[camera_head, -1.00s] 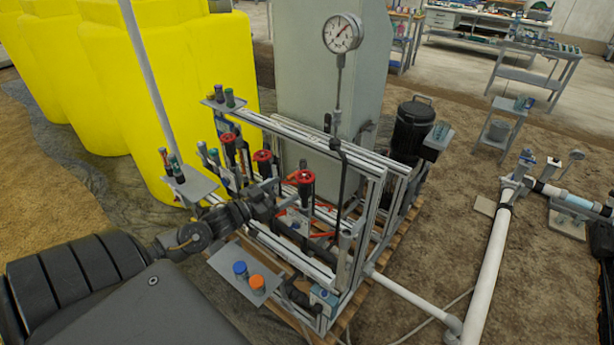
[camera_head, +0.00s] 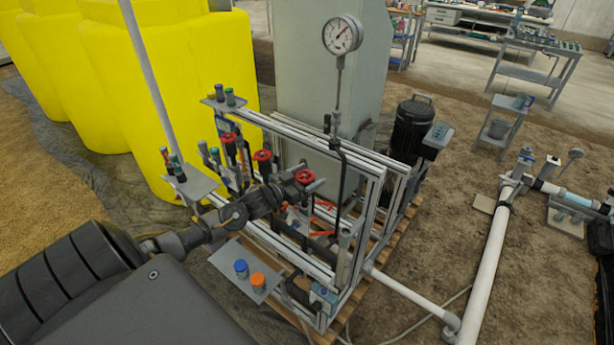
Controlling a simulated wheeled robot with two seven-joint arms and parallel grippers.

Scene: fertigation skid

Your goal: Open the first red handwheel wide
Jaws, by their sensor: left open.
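Three red handwheels stand in a row on the skid's aluminium frame (camera_head: 290,262): one at the far left (camera_head: 229,138), one in the middle (camera_head: 262,156) and one nearest, at the right (camera_head: 305,177). Which of them counts as the first is not marked. My left gripper (camera_head: 297,186) is open. Its fingers reach the left side of the nearest handwheel, overlapping its lower edge in the view; I cannot tell whether they touch it. My left arm hides the pipework under that wheel. My right gripper is out of view.
A small tray (camera_head: 232,270) with a blue and an orange cap juts out below my arm. Small shelves with bottles (camera_head: 192,183) stand to the left. Yellow tanks (camera_head: 190,80) fill the back left.

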